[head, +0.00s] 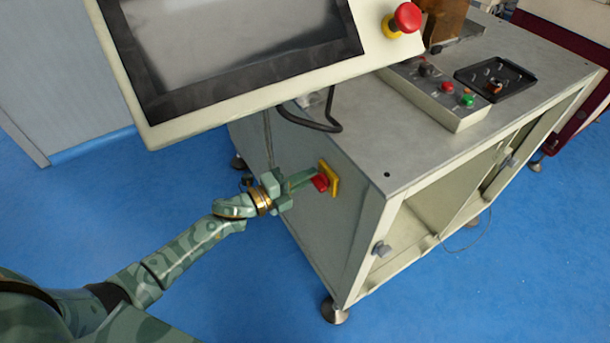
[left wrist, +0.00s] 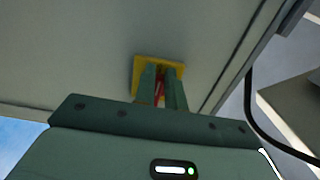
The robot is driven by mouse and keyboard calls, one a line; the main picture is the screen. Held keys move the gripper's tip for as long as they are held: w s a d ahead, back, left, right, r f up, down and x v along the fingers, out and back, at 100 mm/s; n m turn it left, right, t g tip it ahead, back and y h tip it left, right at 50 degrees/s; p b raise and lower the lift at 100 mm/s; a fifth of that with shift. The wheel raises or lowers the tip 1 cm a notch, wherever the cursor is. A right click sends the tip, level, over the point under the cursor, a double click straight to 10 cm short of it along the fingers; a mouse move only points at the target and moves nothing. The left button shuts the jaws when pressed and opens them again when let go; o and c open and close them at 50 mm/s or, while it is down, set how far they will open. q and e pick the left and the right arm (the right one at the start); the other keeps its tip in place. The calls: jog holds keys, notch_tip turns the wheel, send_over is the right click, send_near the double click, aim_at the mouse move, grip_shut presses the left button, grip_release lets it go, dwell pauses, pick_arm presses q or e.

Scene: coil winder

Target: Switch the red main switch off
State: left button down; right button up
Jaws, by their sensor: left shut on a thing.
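The red main switch (head: 320,183) sits on a yellow plate (head: 331,178) on the side panel of the grey machine cabinet. My left gripper (head: 308,181) reaches it from the left, its fingers at the red knob. In the left wrist view the yellow plate (left wrist: 139,72) is straight ahead, and a thin strip of the red switch (left wrist: 160,92) shows between the two fingers of my left gripper (left wrist: 161,88). The gripper is shut on the red knob. The fingers hide most of the knob, so its turn angle cannot be told. My right gripper is not in view.
A large tilted screen (head: 230,50) with a red emergency button (head: 407,17) hangs above my left arm. A black cable (head: 318,126) loops below it. A button box (head: 440,95) and a black tray (head: 496,78) are on the cabinet top. The blue floor is clear at the front.

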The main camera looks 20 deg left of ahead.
pick_arm(q)
jog(key=shift+s+d+f, duration=0.15)
jog(key=shift+s+f, duration=0.1)
jog(key=shift+f, duration=0.1)
jog(key=c, duration=1.6)
grip_release()
jog(key=shift+o, duration=0.7)
jog(key=shift+r, duration=0.2)
jog(key=shift+w, duration=0.1)
jog(key=p+v, duration=0.1)
jog(key=v, duration=1.5)
jog(key=shift+p, duration=0.35)
